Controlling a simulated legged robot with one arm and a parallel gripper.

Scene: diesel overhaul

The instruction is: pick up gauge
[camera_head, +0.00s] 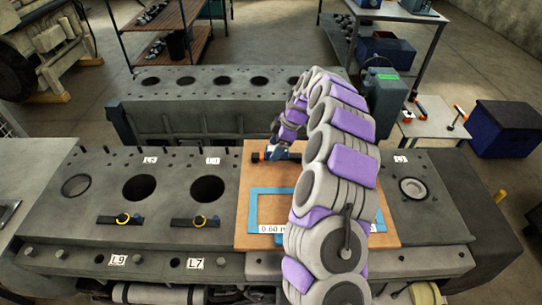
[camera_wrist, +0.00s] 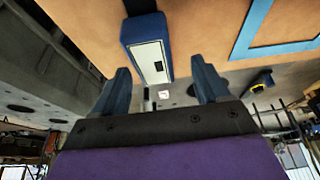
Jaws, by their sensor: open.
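A device with a blue case and a white face (camera_wrist: 148,62), which looks like the gauge, lies on the tan board (camera_wrist: 205,20) in the wrist view. It sits between and just beyond the fingertips of my gripper (camera_wrist: 160,68), with clear space at both sides. My gripper is open and empty. In the head view my gripper (camera_head: 279,149) is low over the back part of the board (camera_head: 244,190). A dark piece with an orange end (camera_head: 256,157) shows beside it there; my arm hides part of this area.
Blue rectangular outlines (camera_head: 252,212) mark the board's front. The engine block (camera_head: 60,215) has open bores and two black tools with yellow rings (camera_head: 123,219) (camera_head: 196,221). A second block (camera_head: 190,105) stands behind. A side table (camera_head: 440,127) holds orange-and-black tools.

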